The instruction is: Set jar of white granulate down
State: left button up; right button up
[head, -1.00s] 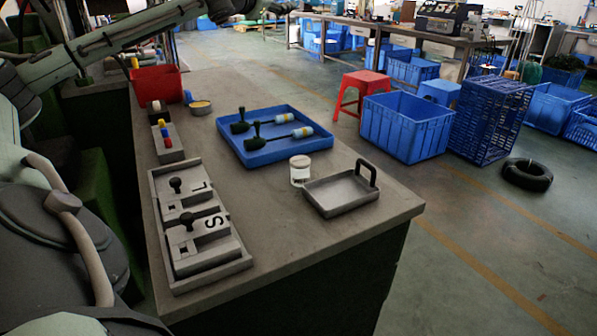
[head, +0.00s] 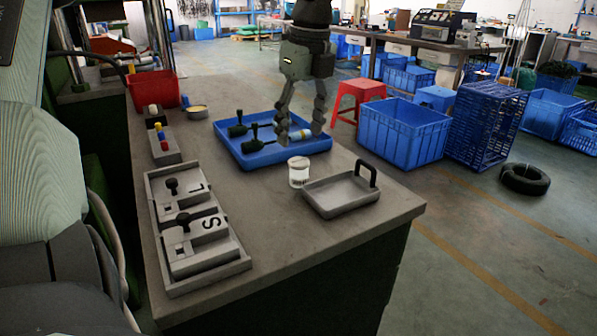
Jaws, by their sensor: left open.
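The jar of white granulate (head: 299,172) stands upright on the grey bench with its pale lid on. It is just left of the grey metal tray with the black handle (head: 343,208). My left gripper (head: 299,140) hangs fingers down over the right part of the blue tray (head: 228,152), behind the jar in the picture. Its fingers are open, and the jar is not between them. The fingers partly hide the dark-handled tools (head: 238,130) in the blue tray. My right gripper does not show.
The L and S mould plates (head: 194,232) lie at the bench's left edge. A red stool (head: 358,97) stands beyond the bench.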

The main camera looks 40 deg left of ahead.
aim_at(299, 161)
pick_arm(q)
notch_tip(299, 161, down, 4)
jog(key=shift+a+r, duration=0.1)
jog(key=shift+r, duration=0.1)
notch_tip(299, 161, down, 4)
jog(key=shift+a+f+p, duration=0.1)
jog(key=shift+a+p, duration=0.05)
jog(key=shift+p, duration=0.4)
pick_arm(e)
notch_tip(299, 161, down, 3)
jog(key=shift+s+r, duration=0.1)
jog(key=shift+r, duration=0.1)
pick_arm(q)
jog(key=c, duration=1.4)
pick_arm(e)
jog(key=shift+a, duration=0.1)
